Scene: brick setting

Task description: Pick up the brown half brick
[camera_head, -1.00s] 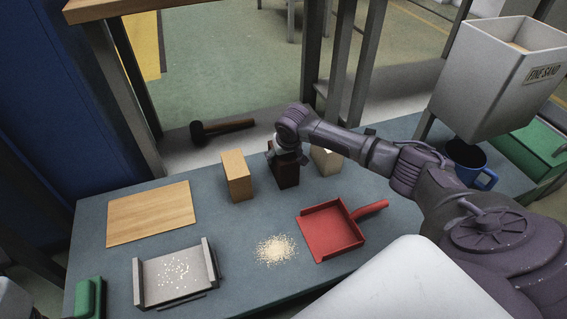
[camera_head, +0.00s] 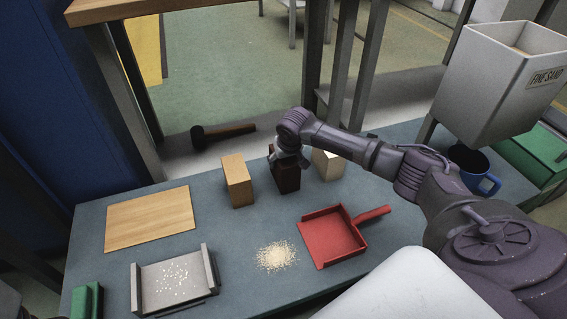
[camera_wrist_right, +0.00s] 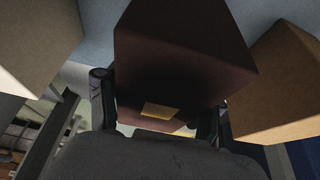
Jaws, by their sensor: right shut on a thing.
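The brown half brick (camera_head: 287,181) is a dark reddish-brown block standing upright at the back of the blue-grey worktop (camera_head: 215,240). My right gripper (camera_head: 289,158) is over its top from behind and shut on it. In the right wrist view the brick (camera_wrist_right: 180,50) fills the middle, with the fingers of my right gripper (camera_wrist_right: 157,112) on either side of it. I cannot tell whether the brick's base is clear of the worktop.
A tan block (camera_head: 237,181) stands close left and a cream block (camera_head: 327,164) close right. A red dustpan (camera_head: 331,237) and a sand pile (camera_head: 276,256) lie in front. A wooden board (camera_head: 149,218), metal tray (camera_head: 172,281), mallet (camera_head: 222,131), blue mug (camera_head: 484,184) and sand hopper (camera_head: 490,85) surround them.

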